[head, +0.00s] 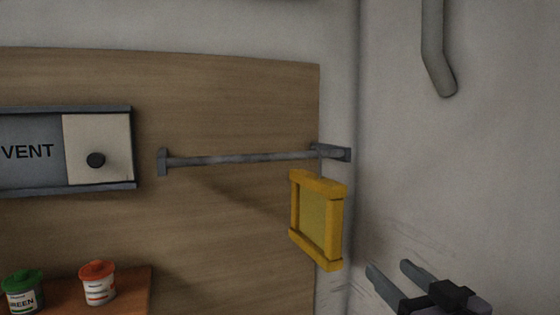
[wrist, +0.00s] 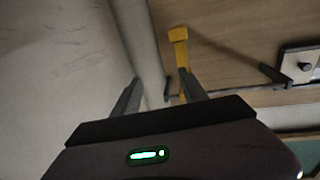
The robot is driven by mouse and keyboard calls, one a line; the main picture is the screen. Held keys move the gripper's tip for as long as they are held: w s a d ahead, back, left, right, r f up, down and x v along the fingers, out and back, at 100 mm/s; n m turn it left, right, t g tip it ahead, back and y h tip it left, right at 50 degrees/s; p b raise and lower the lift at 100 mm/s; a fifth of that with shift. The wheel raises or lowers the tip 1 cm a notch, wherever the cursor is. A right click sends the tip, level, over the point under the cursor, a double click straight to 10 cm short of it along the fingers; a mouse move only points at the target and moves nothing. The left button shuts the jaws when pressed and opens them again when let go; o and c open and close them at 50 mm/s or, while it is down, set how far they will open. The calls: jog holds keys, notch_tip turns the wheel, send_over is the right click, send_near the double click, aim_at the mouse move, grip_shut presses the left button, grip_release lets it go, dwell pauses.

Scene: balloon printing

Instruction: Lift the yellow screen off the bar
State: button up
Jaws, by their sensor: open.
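The yellow screen (head: 314,219), a square frame with a dull yellow mesh, hangs just below the right end of the grey bar (head: 240,158). How it hooks on cannot be made out. In the wrist view the screen (wrist: 180,36) shows as a thin yellow strip, seen nearly edge-on, its lower part beside and partly behind the right finger. My gripper (head: 390,268) is open and empty, to the lower right of the screen in the head view. In the wrist view my gripper (wrist: 160,78) has both fingers apart, with no screen visibly between them.
The bar is mounted on a wooden panel (head: 225,95) close to a wall corner on the right. A VENT slider with a black knob (head: 96,160) is on the left. Green (head: 22,292) and orange-lidded (head: 98,284) pots stand on a shelf (head: 137,292) below. A grey pipe (head: 433,45) hangs upper right.

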aim_at(340, 233)
jog(key=w+a+r+y, duration=0.1)
jog(key=w+a, duration=0.1)
jog(key=w, duration=0.1)
jog(key=w+a+n+y+p, duration=0.1)
jog(key=w+a, duration=0.1)
jog(key=w, duration=0.2)
jog(key=w+a+r+n+y+p, duration=0.1)
jog(key=w, duration=0.2)
jog(key=shift+w+a+r+g, duration=0.3)
jog(key=shift+w+a+g, duration=0.1)
jog(key=p+x, duration=0.1)
jog(key=x, duration=0.5)
jog(key=shift+a, duration=0.2)
jog(key=shift+s, duration=0.15)
jog(key=shift+s+r, duration=0.15)
jog(key=shift+s, duration=0.05)
jog(key=shift+c, duration=1.3)
jog(key=shift+w, duration=0.1)
grip_shut()
